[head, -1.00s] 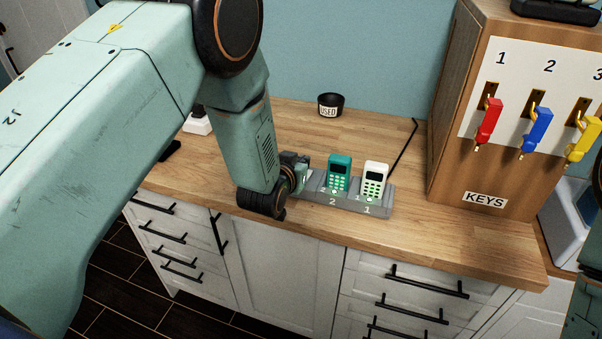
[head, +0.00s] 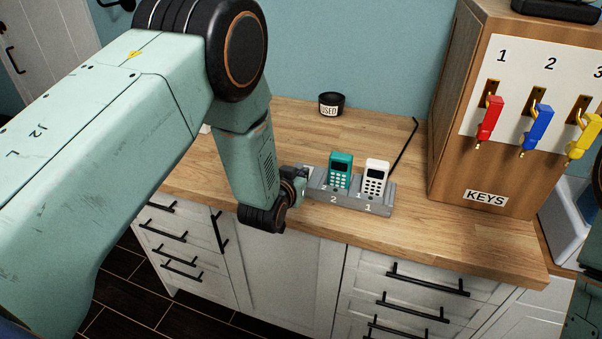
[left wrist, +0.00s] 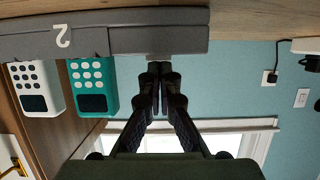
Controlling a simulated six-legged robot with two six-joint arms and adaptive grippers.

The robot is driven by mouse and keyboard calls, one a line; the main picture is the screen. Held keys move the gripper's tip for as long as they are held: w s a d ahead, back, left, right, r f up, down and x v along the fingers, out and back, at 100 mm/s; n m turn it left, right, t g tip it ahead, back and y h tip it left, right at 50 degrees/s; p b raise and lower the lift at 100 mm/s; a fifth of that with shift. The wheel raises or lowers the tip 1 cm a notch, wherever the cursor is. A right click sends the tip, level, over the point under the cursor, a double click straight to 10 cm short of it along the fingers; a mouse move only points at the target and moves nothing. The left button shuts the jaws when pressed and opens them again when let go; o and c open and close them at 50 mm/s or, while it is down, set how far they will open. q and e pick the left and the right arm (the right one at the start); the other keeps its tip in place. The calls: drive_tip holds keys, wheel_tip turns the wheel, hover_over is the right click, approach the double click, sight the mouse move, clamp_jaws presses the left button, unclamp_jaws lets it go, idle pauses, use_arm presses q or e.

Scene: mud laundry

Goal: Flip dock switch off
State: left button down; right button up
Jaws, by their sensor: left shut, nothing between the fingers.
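The grey dock (head: 379,210) sits on the wooden counter, with a teal handset (head: 340,170) in slot 2 and a white handset (head: 375,178) in slot 1. The handset keys show no green glow. My left gripper (head: 304,182) is at the dock's left end, partly hidden by its own wrist. In the left wrist view its fingers (left wrist: 160,70) are shut and empty, right at the dock's end (left wrist: 160,40); I cannot tell whether they touch. The switch itself is not clearly visible. My right gripper is out of view.
A black cup labelled USED (head: 331,105) stands behind the dock. A wooden key cabinet (head: 450,130) with red, blue and yellow keys stands to the right. A black cable (head: 403,146) runs behind the dock. The counter front is clear.

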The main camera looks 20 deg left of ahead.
use_arm(q)
drive_tip(key=shift+w+r+p, duration=0.1)
drive_tip(key=shift+r+p, duration=0.3)
drive_tip(key=shift+p, duration=0.05)
drive_tip(key=shift+r, duration=0.3)
drive_tip(key=shift+r, duration=0.1)
